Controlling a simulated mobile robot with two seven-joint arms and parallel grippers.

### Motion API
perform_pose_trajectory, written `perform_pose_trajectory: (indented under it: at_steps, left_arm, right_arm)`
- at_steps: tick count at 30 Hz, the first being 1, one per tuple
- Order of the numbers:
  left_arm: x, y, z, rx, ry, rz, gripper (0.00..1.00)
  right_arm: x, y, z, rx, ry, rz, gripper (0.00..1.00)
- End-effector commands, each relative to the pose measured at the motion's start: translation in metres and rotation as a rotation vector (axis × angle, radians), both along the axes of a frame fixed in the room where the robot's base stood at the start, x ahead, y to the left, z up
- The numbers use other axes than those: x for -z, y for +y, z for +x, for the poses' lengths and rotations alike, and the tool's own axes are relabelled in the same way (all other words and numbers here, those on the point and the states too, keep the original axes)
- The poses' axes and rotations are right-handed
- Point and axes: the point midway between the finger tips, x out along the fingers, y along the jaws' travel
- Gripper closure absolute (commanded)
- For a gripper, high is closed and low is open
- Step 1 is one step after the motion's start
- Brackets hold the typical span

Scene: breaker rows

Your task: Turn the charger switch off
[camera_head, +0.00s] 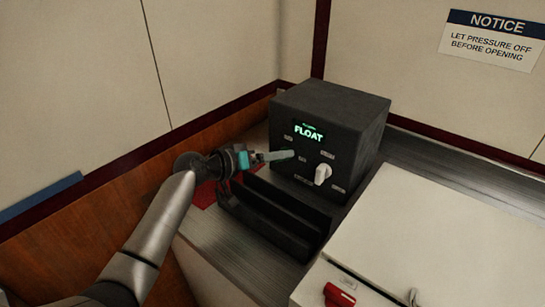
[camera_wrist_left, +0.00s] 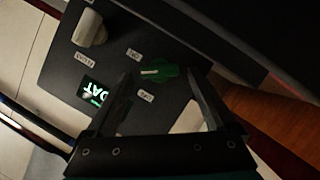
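The charger is a dark box (camera_head: 335,120) with a lit green display reading FLOAT (camera_head: 309,132); the display also shows rotated in the left wrist view (camera_wrist_left: 95,92). Contact with the knob cannot be told. A white knob (camera_head: 322,174) is further right on the face. My right gripper is not in view.
A white cabinet (camera_head: 425,235) with a red handle (camera_head: 338,296) is at the lower right. Walls close off the left and back.

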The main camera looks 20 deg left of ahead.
Motion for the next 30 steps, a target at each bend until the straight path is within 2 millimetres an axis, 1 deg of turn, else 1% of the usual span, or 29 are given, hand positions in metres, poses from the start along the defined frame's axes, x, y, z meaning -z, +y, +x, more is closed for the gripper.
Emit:
perform_pose_trajectory:
  at_steps: [8,11,13,17,21,30]
  left_arm:
    - [0.000,0.001,-0.001,0.000,0.000,0.000,0.10]
    - [-0.002,0.004,-0.005,-0.001,-0.001,0.001,0.10]
    - [-0.004,0.009,-0.012,-0.002,0.001,0.001,0.10]
    - [-0.011,0.020,-0.030,0.000,0.002,0.004,0.10]
    - [-0.020,0.035,-0.053,-0.001,0.003,0.005,0.10]
    - [-0.037,0.064,-0.096,0.000,0.002,0.004,0.10]
  right_arm:
    - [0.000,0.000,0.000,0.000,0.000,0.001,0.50]
    - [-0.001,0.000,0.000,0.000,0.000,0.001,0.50]
    - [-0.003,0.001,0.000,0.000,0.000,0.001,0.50]
    - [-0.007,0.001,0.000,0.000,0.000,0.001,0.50]
    - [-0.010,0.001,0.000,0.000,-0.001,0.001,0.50]
    - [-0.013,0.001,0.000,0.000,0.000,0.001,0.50]
